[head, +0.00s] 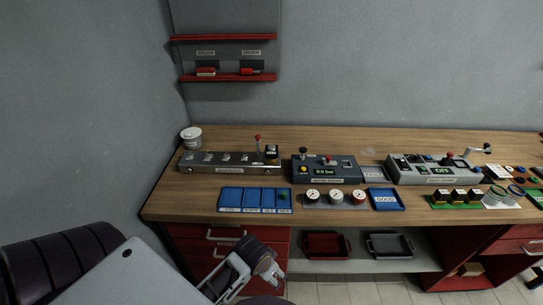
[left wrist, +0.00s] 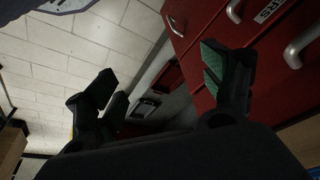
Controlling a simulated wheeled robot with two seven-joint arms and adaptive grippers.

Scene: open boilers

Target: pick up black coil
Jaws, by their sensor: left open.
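Black block-shaped parts with pale tops, which may be coils, stand on a green board (head: 458,199) at the right of the wooden bench. A similar black part (head: 271,152) stands at the right end of the long grey device (head: 228,162). I cannot tell for sure which is the black coil. My left gripper (head: 250,274) is in front of the bench, below its top and by the red drawers. In the left wrist view the left gripper (left wrist: 163,80) is open and empty, its fingers wide apart. My right gripper is not in view.
A blue compartment tray (head: 221,205) lies near the bench's front edge, with gauges (head: 335,197) and a small blue tray (head: 401,204) beside it. Behind are control boxes (head: 347,170). Red drawers (head: 190,245) with handles stand below. Bins (head: 325,257) sit on a lower shelf.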

